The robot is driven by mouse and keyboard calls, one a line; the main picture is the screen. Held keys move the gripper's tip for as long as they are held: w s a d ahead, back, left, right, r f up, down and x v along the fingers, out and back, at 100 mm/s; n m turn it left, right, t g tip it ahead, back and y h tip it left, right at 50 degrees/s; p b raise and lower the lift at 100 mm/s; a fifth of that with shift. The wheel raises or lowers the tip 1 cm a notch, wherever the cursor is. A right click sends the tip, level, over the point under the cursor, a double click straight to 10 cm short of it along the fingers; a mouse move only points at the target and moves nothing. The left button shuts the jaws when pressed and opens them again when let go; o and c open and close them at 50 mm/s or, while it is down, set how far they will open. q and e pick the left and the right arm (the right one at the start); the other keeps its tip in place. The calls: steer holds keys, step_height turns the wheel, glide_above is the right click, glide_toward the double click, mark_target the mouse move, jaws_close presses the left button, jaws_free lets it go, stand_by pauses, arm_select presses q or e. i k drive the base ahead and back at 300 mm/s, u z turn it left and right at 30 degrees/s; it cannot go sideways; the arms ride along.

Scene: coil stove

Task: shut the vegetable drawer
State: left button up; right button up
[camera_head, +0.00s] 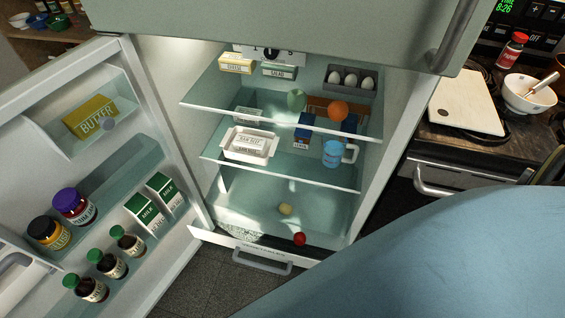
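The vegetable drawer (217,237) is at the bottom of the open fridge. Its white front panel, with a grey bar handle (262,264), stands out from the fridge at a slight slant, so the drawer is at least partly open. A round yellowish vegetable (285,209) and a red tomato-like one (299,239) show in the drawer area. Neither of my grippers is in view. A large pale blue surface close to the camera covers the lower right and hides what lies behind it.
The fridge door (171,107) is swung open on the left, with bottles, jars, cartons and butter on its shelves. Shelves (282,173) above the drawer hold food. A counter (461,146) with a cutting board (465,98) and bowl (528,95) stands right. Dark floor (207,276) shows before the drawer.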

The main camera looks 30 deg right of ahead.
mark_target(238, 245)
steer(key=z, duration=1)
steer(key=k, duration=1.25)
steer(key=u, duration=1.1)
